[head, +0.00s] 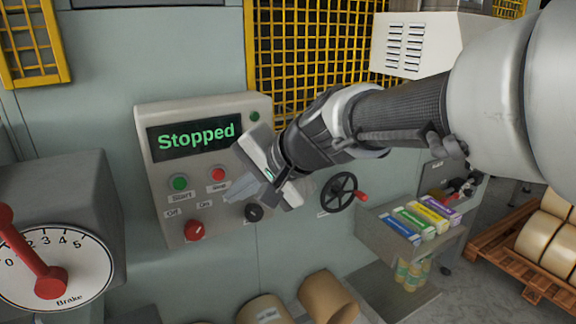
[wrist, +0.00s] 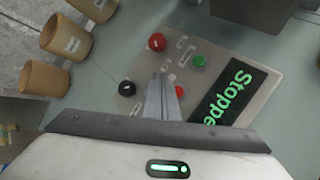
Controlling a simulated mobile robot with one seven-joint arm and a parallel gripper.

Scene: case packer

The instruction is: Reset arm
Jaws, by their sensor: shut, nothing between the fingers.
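My gripper (head: 232,190) is shut and empty. In the head view its fingers are in front of the control panel (head: 155,165), near the red stop button (head: 218,174) and the black knob (head: 254,212). I cannot tell whether the fingertips touch the panel. In the wrist view the closed fingers (wrist: 163,95) point towards the panel (wrist: 140,75). The panel's display (head: 196,137) reads "Stopped" in green. My arm comes in from the right and is bent at the wrist.
A green start button (head: 180,182) and red knob (head: 195,230) are on the panel. A grey brake box with a dial (head: 75,270) stands at left. A handwheel (head: 340,192) and a shelf of coloured boxes (head: 420,222) are at right. Rolls (head: 325,297) stand below.

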